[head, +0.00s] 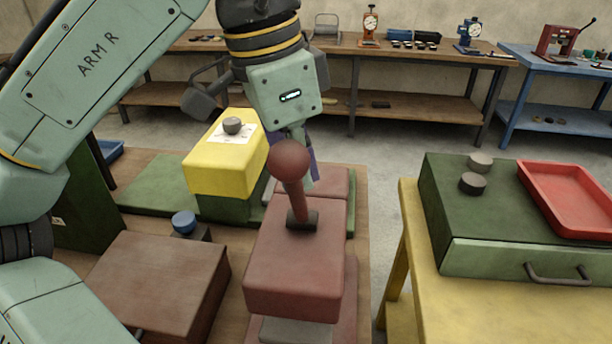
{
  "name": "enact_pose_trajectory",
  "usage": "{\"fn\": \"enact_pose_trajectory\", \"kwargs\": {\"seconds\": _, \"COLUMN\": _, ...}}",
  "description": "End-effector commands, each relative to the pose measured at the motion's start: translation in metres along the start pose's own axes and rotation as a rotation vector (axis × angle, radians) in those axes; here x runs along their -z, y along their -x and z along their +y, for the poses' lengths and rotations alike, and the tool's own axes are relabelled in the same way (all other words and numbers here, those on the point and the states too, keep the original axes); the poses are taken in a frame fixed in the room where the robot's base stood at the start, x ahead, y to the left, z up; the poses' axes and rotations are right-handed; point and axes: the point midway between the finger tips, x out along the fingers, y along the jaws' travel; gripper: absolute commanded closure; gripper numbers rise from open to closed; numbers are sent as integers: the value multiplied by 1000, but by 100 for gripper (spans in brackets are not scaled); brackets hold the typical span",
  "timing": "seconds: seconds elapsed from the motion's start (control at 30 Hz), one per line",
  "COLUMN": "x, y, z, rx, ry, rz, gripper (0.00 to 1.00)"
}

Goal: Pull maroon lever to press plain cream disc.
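The maroon lever (290,164) has a round ball knob on a short shaft. It rises, tilted slightly, from a dark slot on top of a maroon press box (293,270). My gripper (306,172) points down just behind the knob, as seen from the head. The knob hides much of the fingers, so I cannot tell whether they are open, shut or touching the lever. A grey plate (295,331) shows under the box's front edge. I see no plain cream disc on the press.
A yellow box with a grey knob (232,126) stands left of my gripper. A brown box (155,283) and a blue knob (184,221) are nearer left. At right, a yellow table (475,298) bears a green drawer unit (445,205) with grey discs (473,183) and a red tray (530,192).

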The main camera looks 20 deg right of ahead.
Motion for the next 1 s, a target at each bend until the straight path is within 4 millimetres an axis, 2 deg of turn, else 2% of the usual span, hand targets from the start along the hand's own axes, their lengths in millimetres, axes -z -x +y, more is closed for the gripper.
{"fn": "enact_pose_trajectory", "kwargs": {"seconds": 1.0, "x": 44, "y": -9, "z": -78, "rx": 0, "ry": 0, "rz": -3, "gripper": 100}}
